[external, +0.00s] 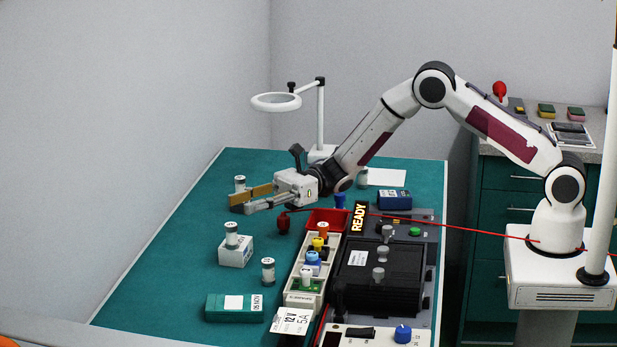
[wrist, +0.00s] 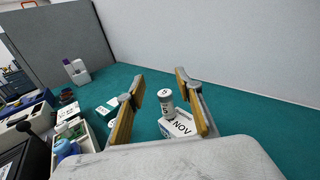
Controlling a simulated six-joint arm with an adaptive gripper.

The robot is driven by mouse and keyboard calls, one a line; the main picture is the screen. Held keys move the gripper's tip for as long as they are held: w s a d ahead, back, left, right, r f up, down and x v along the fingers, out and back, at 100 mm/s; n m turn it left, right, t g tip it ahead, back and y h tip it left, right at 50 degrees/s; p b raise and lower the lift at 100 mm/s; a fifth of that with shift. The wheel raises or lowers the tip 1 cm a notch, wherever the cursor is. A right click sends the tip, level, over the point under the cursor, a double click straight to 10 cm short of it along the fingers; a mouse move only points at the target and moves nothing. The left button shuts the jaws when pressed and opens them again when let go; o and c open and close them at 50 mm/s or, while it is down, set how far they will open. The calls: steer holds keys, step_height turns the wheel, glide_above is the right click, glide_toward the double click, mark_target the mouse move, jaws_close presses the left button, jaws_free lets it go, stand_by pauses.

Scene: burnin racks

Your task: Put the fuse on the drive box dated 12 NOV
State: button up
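My gripper (external: 243,203) is open and empty above the far part of the green table; its wooden-faced fingers stand apart in the wrist view (wrist: 160,85). Another fuse (external: 268,270) stands on the table. One more similar cylinder (external: 240,183) stands behind my gripper.
A white rack with coloured plugs (external: 305,285), a red tray (external: 325,219) and a black unit (external: 375,275) fill the right side. A ring lamp (external: 277,102) stands at the back. A red cable (external: 470,230) crosses the right. Left table is mostly clear.

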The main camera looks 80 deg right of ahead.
steer(key=shift+r, duration=0.85)
steer(key=s+d+r+m+t+h, duration=0.1)
steer(key=d+r+m+t+h, duration=0.1)
steer(key=d+r+m+h, duration=0.35)
steer(key=d+r+m+t+h, duration=0.1)
steer(key=d+r+m+h, duration=0.15)
steer(key=r+m, duration=0.5)
steer(key=s+d+r+m+g+h, duration=0.1)
steer(key=s+d+r+m+h, duration=0.1)
steer(key=s+d+m+h, duration=0.3)
steer(key=s+d+r+m, duration=0.3)
steer(key=s+m, duration=0.4)
steer(key=s+f+m+g, duration=0.2)
steer(key=s+m, duration=0.5)
steer(key=s, duration=0.6)
steer(key=s+a+f+m+g, duration=0.1)
steer(key=s+f+m+g, duration=0.2)
steer(key=s+m, duration=0.4)
steer(key=s+f+m+g, duration=0.3)
steer(key=s+m, duration=0.3)
steer(key=s, duration=1.3)
steer(key=shift+a+f+m+h, duration=0.3)
steer(key=shift+f+m+h, duration=0.1)
steer(key=shift+f, duration=0.2)
